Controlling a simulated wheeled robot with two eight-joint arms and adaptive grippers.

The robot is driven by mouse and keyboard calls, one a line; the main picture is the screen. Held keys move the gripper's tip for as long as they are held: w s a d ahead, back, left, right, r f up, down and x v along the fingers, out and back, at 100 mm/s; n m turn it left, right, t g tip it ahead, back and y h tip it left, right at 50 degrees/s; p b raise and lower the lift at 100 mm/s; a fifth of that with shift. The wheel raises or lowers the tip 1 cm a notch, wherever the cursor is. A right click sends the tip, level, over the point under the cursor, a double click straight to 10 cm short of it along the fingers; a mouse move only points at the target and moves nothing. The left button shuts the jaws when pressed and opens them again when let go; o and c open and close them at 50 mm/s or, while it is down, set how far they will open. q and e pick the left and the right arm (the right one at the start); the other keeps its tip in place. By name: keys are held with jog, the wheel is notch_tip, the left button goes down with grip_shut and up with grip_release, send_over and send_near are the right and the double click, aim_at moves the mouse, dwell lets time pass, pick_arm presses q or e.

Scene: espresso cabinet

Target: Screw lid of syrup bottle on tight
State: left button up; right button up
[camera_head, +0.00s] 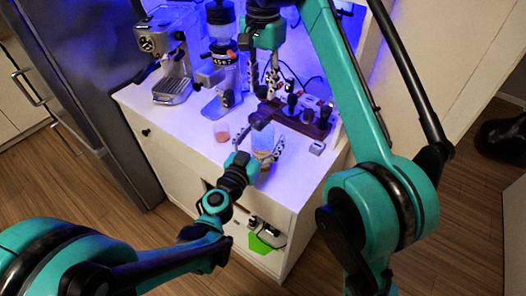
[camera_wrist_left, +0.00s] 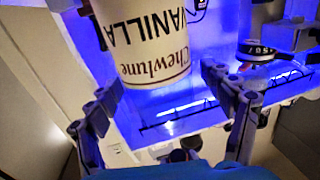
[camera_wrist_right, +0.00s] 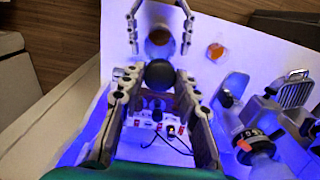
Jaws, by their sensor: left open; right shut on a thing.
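The syrup bottle (camera_head: 262,137) stands near the front of the white cabinet top. Its vanilla label (camera_wrist_left: 150,55) fills the upper left wrist view. My left gripper (camera_head: 259,150) is open, with its fingers on either side of the bottle. A dark round lid (camera_wrist_right: 159,74) is between the fingers of my right gripper (camera_head: 263,86), which is shut on it. The lid is above the bottle and apart from it in the head view. In the right wrist view the bottle's round top (camera_wrist_right: 159,41) shows beyond the lid, between the left fingers.
A small glass with amber liquid (camera_head: 221,131) stands left of the bottle. A grinder (camera_head: 222,75) and an espresso machine (camera_head: 168,60) stand further back left.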

pick_arm(q)
jog(key=c, duration=1.8)
pick_arm(e)
send_over(263, 125)
jog(key=shift+f, duration=2.5)
jog(key=shift+f, duration=0.1)
jog(key=shift+f, duration=0.8)
jog(key=shift+f, duration=0.55)
pick_arm(q)
grip_shut()
